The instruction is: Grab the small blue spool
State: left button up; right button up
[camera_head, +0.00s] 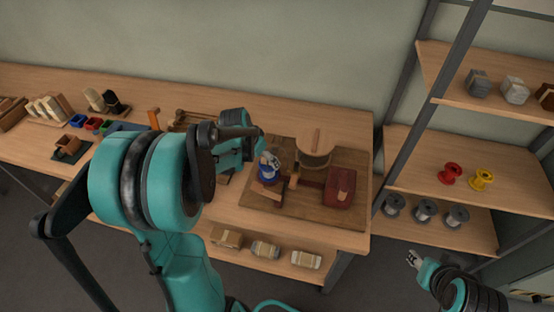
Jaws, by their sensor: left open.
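The small blue spool (267,174) stands on the left part of a dark wooden board on the workbench. My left gripper (271,160) is open, with its pale fingertips right at the top of the spool. They overlap its upper part in the picture, and I cannot tell whether they touch it. My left arm hides part of the bench to the left of the spool. My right gripper (413,258) is low at the right, off the bench and far from the spool. It is too small to tell how its jaws stand.
On the board (258,212) are a round wooden piece (316,142) and a dark red block (340,187), close right of the spool. A shelf at right holds a red spool (450,174), a yellow spool (481,180) and grey spools. Brushes and small coloured bins lie at the bench's left.

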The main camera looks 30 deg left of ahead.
aim_at(266, 162)
pick_arm(q)
jog(key=shift+b+x, duration=0.4)
jog(key=shift+x, duration=0.55)
jog(key=b+x, duration=0.2)
jog(key=x, duration=0.3)
jog(key=shift+d+b, duration=0.15)
jog(key=shift+b, duration=0.15)
jog(key=shift+r, duration=0.1)
jog(key=c, duration=1.3)
